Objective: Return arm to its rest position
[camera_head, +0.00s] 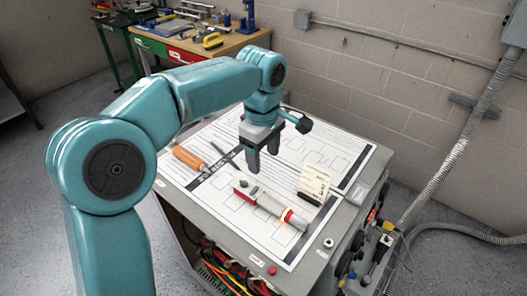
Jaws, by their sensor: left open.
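My left arm comes in from the left and reaches over a grey cabinet (318,262). Its gripper (263,164) points down above the cabinet's top, with its dark fingers apart and nothing seen between them. Below it, a white and red cylindrical tool (272,206) lies on the printed sheets. A screwdriver with an orange handle (188,158) lies to the left of the gripper. A small cream card or block (315,179) stands upright to the right of the gripper. My right gripper is not in view.
Printed diagram sheets (225,208) cover most of the cabinet top. Cables and fittings (362,245) crowd its right side, and a flexible conduit (462,140) runs up the block wall. A workbench with tools (215,48) stands behind. The floor at left is clear.

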